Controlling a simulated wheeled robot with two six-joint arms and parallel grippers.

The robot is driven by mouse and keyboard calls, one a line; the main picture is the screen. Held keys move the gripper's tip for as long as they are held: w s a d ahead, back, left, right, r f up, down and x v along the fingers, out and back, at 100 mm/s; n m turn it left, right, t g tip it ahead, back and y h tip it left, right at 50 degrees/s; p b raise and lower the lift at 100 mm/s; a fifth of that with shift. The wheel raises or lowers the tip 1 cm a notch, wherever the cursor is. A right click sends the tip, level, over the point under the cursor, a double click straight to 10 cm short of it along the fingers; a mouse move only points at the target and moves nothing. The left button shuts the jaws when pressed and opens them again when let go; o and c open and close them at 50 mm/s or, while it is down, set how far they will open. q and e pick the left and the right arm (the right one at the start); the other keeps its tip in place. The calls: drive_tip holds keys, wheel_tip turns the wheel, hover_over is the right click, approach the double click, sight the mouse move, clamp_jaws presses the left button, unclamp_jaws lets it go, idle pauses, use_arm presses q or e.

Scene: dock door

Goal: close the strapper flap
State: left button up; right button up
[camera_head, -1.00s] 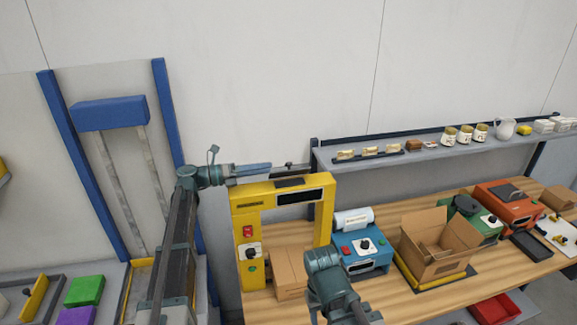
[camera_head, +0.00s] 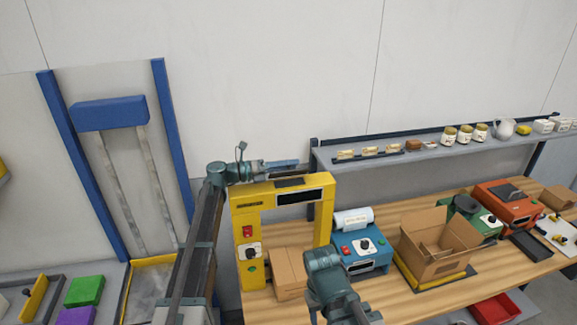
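The yellow strapper (camera_head: 322,212) is an arch standing at the left end of the wooden bench. Its flap shows as a thin grey edge (camera_head: 301,172) along the top rear of the arch. Most of the flap is hidden behind my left gripper, so its exact angle is unclear. My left gripper (camera_head: 285,163) lies nearly level just above and behind the arch's top, pointing right. I cannot tell whether its fingers are open or touch the flap. My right arm reaches in from the bottom in front of the bench; its gripper does not show.
A cardboard box (camera_head: 288,272) stands in the strapper's opening. A blue machine (camera_head: 362,252), an open carton (camera_head: 437,248) and an orange machine (camera_head: 509,204) stand to the right. A grey shelf (camera_head: 430,150) with jars runs behind. A blue-framed door (camera_head: 168,140) is at left.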

use_arm(q)
clamp_jaws()
idle(1.2)
